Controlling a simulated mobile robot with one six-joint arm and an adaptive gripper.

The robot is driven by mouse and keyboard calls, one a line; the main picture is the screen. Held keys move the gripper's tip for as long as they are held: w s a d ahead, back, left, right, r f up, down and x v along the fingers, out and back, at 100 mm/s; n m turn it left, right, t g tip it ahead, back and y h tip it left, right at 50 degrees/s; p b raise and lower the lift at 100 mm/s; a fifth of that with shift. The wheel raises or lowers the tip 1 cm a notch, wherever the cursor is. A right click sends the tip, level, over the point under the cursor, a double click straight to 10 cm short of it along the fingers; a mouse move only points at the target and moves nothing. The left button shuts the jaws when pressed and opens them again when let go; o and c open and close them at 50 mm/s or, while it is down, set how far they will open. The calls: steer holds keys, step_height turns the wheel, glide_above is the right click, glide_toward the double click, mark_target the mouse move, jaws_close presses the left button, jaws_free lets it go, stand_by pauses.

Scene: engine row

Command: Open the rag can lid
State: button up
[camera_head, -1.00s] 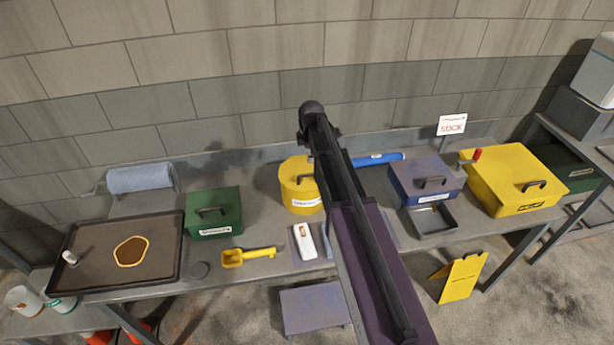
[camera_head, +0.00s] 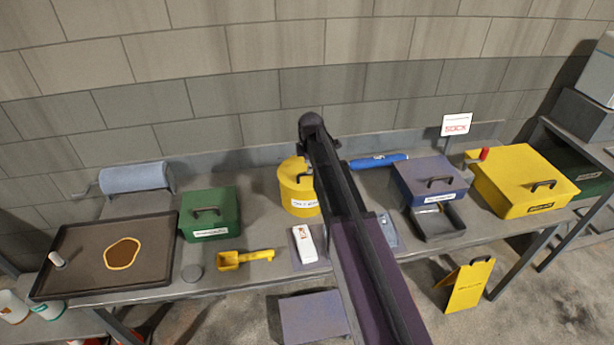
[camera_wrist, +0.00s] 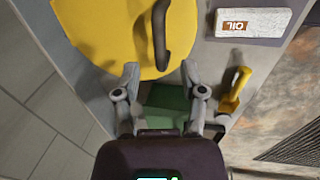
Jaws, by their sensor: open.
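The rag can, taken to be the round yellow can (camera_head: 299,198) with a white label, stands upright on the bench, partly hidden behind my arm in the head view. Its yellow lid (camera_wrist: 100,28) fills the upper left of the wrist view and looks shut. A dark curved handle (camera_wrist: 161,35) stands on the lid. My gripper (camera_wrist: 160,70) is open, with its fingertips at the near edge of the lid, either side of the handle's line. No finger is seen gripping the handle; whether they touch the lid cannot be told. The head view hides my fingers behind my arm.
A green box (camera_head: 209,214) stands left of the can. A yellow scoop (camera_head: 245,258) and a white OIL pack (camera_head: 305,244) lie in front. A blue roll (camera_head: 378,161) and a blue-grey box (camera_head: 428,180) are to the right. A dark tray (camera_head: 90,260) is at far left.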

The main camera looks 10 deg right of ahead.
steer(key=shift+w+f+b, duration=0.2)
steer(key=shift+f+b, duration=0.55)
steer(key=shift+f, duration=0.2)
steer(key=shift+w+f+b, duration=0.15)
steer(key=shift+f+b, duration=0.6)
steer(key=shift+f, duration=0.15)
